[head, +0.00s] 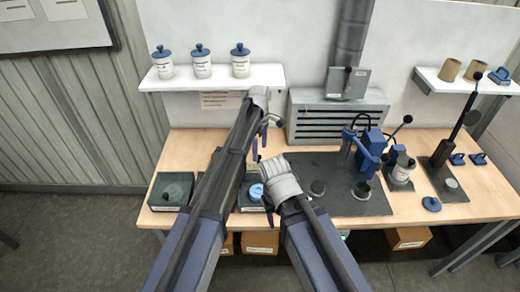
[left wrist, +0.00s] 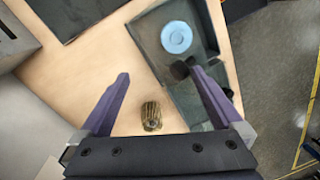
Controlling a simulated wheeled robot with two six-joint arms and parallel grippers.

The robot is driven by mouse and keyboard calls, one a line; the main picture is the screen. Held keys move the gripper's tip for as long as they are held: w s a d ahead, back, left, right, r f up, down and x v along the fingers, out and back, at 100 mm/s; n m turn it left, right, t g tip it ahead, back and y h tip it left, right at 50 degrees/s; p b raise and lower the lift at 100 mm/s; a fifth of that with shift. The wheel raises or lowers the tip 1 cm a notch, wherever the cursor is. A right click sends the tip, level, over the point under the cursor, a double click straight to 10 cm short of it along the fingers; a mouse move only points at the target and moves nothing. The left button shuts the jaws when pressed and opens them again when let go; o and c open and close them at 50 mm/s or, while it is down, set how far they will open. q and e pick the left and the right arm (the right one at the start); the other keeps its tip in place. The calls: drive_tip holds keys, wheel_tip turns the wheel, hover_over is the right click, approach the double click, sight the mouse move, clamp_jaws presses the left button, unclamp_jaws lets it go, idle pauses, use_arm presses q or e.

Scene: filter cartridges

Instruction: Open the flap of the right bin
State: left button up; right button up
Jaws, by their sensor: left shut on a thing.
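The right bin (head: 246,207) is a low dark box at the table's front, partly covered by my arms. In the left wrist view the bin (left wrist: 205,40) shows a round blue cap (left wrist: 177,37) and a dark knob (left wrist: 180,70) beside one finger. How far its flap stands open is unclear. My left gripper (head: 261,142) is above the table behind the bin. A small ribbed brown cartridge (left wrist: 151,112) shows between the jaws of my left gripper (left wrist: 159,69); its contact with the fingers is not clear. My right gripper (head: 270,205) is beside the bin, its jaws mostly hidden.
The left bin (head: 172,189) is closed at the table's left end. A dark mat (head: 345,197) with a blue press (head: 371,147) lies to the right. A grey louvred unit (head: 330,125) stands at the back. White jars (head: 201,67) stand on the left shelf.

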use_arm(q)
drive_tip(key=w+r+p, duration=0.3)
drive_tip(key=w+p, duration=0.1)
drive_tip(key=w, duration=0.5)
drive_tip(key=shift+r, duration=0.25)
use_arm(e)
drive_tip(key=r, duration=0.2)
drive_tip(key=w+r, duration=0.1)
drive_tip(key=r, duration=0.1)
use_arm(q)
drive_tip(key=shift+w+a, duration=0.1)
drive_tip(key=shift+a, duration=0.05)
use_arm(e)
drive_tip(key=shift+a, duration=0.1)
use_arm(q)
wheel_tip(320, 180, up, 8)
drive_tip(key=p, duration=0.8)
drive_tip(key=shift+w+f, duration=0.15)
drive_tip(key=shift+w, duration=0.2)
use_arm(e)
wheel_tip(320, 180, up, 8)
drive_tip(key=shift+f, duration=0.15)
